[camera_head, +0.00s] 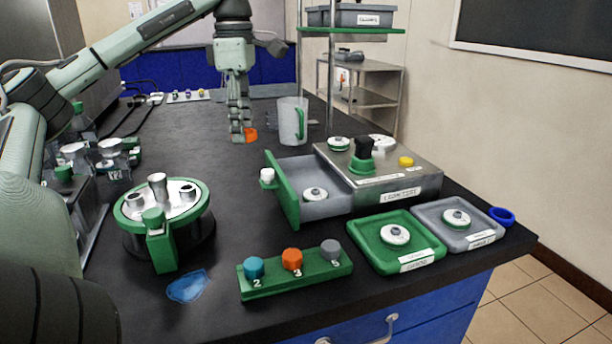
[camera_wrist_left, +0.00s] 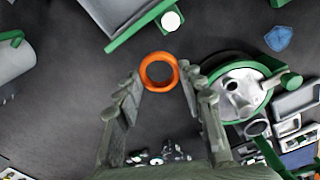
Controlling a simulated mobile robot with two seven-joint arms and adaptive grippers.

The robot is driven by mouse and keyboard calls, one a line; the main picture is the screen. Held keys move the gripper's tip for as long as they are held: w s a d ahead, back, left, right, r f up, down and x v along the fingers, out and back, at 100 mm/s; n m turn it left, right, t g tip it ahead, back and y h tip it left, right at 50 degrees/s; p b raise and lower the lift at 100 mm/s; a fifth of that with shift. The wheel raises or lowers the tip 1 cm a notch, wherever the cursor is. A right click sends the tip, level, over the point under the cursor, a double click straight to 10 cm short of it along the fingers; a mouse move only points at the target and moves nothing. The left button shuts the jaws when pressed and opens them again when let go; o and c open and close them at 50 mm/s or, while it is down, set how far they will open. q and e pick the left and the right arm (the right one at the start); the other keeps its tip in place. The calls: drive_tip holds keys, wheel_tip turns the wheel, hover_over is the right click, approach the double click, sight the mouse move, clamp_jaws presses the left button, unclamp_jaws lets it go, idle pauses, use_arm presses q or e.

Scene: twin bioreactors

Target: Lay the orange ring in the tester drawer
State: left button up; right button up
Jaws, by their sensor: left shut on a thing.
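My left gripper (camera_head: 240,136) hangs over the dark bench, behind and left of the tester. It is shut on the orange ring (camera_head: 251,134). In the left wrist view the ring (camera_wrist_left: 160,57) sits between the two fingertips (camera_wrist_left: 161,78), its hole clear. The tester (camera_head: 395,175) is a grey metal box with a black-and-green knob on top. Its drawer (camera_head: 330,207) is pulled out to the left, with a green front (camera_head: 282,190) and a white handle knob. A white round piece (camera_head: 315,194) lies in the drawer. The right gripper is out of view.
A clear jug (camera_head: 293,121) with a green handle stands just right of the gripper. A green-rimmed round device (camera_head: 165,212) is at front left. A green rack (camera_head: 295,274) with coloured knobs and two trays (camera_head: 398,262) (camera_head: 482,240) line the front. A blue ring (camera_head: 502,216) lies at right.

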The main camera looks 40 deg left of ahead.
use_arm(q)
hover_over(299, 181)
wheel_tip(299, 181, down, 7)
drive_tip(key=shift+w+r, duration=0.1)
wheel_tip(299, 181, down, 4)
drive_tip(key=shift+r, duration=0.1)
drive_tip(key=shift+f, duration=0.25)
drive_tip(key=o, duration=0.4)
drive_tip(key=shift+o, duration=0.5)
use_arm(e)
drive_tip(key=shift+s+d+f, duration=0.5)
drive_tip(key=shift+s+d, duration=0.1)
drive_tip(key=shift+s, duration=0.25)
